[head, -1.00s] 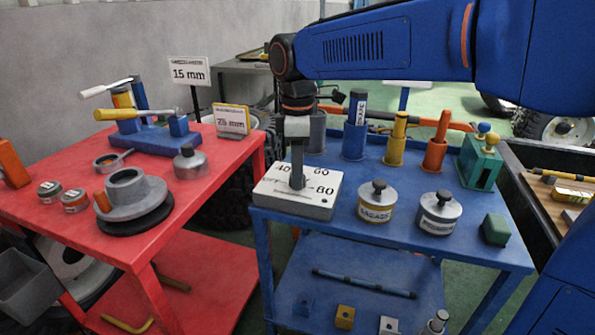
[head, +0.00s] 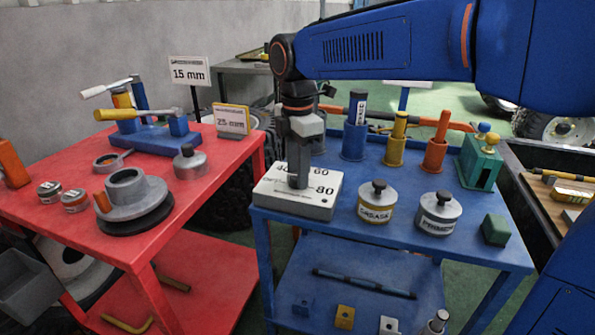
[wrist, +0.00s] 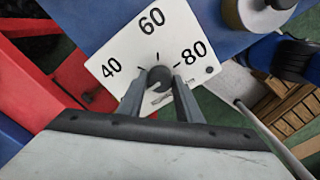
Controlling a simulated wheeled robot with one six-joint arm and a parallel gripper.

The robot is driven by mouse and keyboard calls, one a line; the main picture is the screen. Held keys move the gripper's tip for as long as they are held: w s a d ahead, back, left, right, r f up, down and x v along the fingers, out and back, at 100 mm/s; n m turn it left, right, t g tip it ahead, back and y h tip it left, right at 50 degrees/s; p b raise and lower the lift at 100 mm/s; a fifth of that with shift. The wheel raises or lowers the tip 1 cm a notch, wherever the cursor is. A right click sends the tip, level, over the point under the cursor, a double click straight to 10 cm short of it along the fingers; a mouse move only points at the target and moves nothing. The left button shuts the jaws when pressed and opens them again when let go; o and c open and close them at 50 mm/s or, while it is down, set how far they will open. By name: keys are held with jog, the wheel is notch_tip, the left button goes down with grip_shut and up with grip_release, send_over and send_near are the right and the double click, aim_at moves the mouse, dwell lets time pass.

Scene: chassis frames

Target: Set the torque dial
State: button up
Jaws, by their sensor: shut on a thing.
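The torque dial is a white box (head: 318,207) on the front left corner of the blue cart, marked 40, 60 and 80. In the wrist view its white face (wrist: 125,50) shows the three numbers with tick marks and a dark round knob (wrist: 159,76). My gripper (head: 298,183) points down over the dial. In the wrist view my gripper's fingers (wrist: 158,90) are shut on the knob, one on each side. I cannot tell exactly which mark the knob's pointer faces.
A GREASE tin (head: 376,203) and a second lidded tin (head: 438,214) stand right of the dial. Blue, yellow and orange holders (head: 434,155) stand behind. The red cart (head: 225,160) is at left, with a gap between the carts.

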jog(key=o, duration=1)
jog(key=shift+o, duration=0.2)
notch_tip(320, 180, up, 17)
jog(key=shift+r, duration=0.2)
